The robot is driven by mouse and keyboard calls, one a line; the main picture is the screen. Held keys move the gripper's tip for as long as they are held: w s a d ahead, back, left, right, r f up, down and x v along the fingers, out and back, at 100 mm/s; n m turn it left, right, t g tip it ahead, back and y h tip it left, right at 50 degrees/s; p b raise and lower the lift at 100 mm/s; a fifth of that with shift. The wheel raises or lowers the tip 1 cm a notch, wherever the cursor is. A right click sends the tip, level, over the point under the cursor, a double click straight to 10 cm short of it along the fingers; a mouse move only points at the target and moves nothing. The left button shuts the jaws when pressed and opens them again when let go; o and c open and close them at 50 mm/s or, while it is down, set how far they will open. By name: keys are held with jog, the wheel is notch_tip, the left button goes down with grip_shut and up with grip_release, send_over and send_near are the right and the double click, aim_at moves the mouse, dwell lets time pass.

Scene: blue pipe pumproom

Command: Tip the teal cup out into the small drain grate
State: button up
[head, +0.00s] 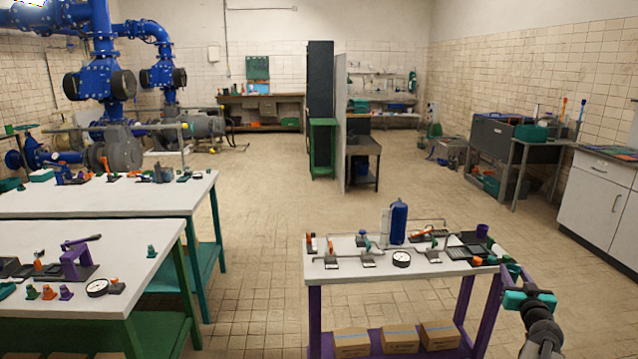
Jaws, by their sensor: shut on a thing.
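My gripper (515,274) is at the right end of the near workbench, reaching in from the lower right. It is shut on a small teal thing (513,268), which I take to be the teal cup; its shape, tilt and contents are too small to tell. A dark gridded piece (466,251) lies on the right part of the bench top, left of my gripper. It may be the small drain grate, but I cannot be sure. My gripper is beside the bench edge, apart from this piece.
Another white bench (150,262) stands left. Floor between them is clear.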

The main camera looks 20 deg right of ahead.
jog(key=w+a+f+n+t+y, duration=0.25)
jog(key=w+a+y, duration=0.25)
jog(key=w+a, duration=1.1)
jog(key=w+a+f+n+y, duration=0.1)
jog(key=w+a+n+y, duration=0.3)
jog(key=a, duration=0.6)
jog(key=w+a+f+n+y, duration=0.1)
jog(key=w+a+y, duration=0.3)
jog(key=a, duration=0.6)
jog(key=w+a+n+y, duration=0.3)
jog(key=a, duration=1)
jog(key=s+a+n+g+y, duration=0.3)
jog(key=s+a+y, duration=0.1)
jog(key=a, duration=0.6)
jog(key=s+a+n+g+y, duration=0.3)
jog(key=s+a+n+y, duration=0.1)
jog(key=a, duration=0.6)
jog(key=shift+s+f+y, duration=0.35)
jog(key=shift+s+y, duration=0.2)
jog(key=shift+y, duration=0.05)
jog(key=shift+n+g, duration=0.25)
